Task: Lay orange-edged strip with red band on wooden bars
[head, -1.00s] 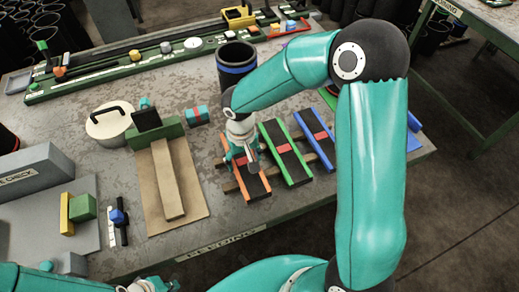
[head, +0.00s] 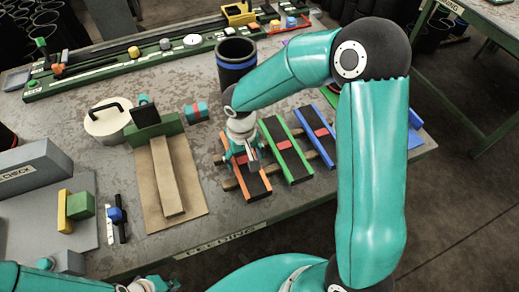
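The orange-edged strip (head: 259,189) is dark with a red band (head: 253,170) and lies across the wooden bars (head: 230,185) at their left end. Beside it lie a green-edged strip (head: 293,166) and a blue-edged strip (head: 326,141), each with a red band. My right gripper (head: 254,158) is at the upper part of the orange-edged strip, covering some of it; I cannot tell whether its fingers touch or grip it. My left gripper (head: 155,285) is low at the bottom edge, away from the strips, and its fingers are unclear.
A black cylinder with a blue ring (head: 237,62) stands behind the strips. A brown board with a wooden bar and green block (head: 195,205) lies to the left. A round pale lidded pot (head: 107,122) and a grey block (head: 30,170) stand further left. My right arm hides the table's right part.

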